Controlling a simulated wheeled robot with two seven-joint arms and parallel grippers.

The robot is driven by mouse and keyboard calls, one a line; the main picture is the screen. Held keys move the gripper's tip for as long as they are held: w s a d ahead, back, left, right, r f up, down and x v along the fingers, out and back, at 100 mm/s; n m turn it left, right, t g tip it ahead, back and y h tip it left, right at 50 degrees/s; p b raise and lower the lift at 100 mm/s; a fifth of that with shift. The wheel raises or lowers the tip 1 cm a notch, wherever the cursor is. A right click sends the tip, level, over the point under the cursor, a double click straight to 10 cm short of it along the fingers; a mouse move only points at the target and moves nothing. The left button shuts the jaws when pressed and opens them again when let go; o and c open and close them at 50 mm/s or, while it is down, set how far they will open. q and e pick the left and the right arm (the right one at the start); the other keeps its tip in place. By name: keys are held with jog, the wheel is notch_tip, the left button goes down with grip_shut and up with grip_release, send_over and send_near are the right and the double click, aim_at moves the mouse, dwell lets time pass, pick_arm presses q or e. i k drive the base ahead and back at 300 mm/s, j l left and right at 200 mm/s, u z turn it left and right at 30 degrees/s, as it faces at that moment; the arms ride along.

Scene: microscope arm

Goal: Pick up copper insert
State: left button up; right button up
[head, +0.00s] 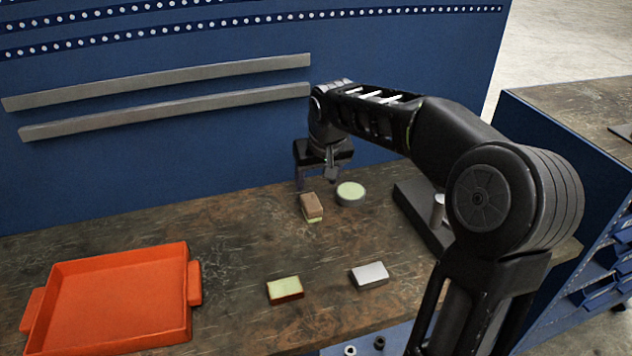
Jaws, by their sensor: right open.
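A small block with a copper-brown top (311,202) and a pale lower edge lies on the worn dark workbench (230,245); it looks like the copper insert. My right gripper (316,182) points down just behind and above this block, its fingers apart. Nothing shows between the fingers. I cannot tell whether a finger touches the block. My left gripper is out of view.
A pale green round piece (350,191) sits close right of the brown block. A yellow-green-topped block (285,288) and a silver block (370,274) lie nearer. An orange tray (117,300) is at left. A dark stand (420,215) is at right. The blue back wall (130,175) is close behind.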

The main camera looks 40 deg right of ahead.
aim_at(290, 286)
jog(key=k, duration=1)
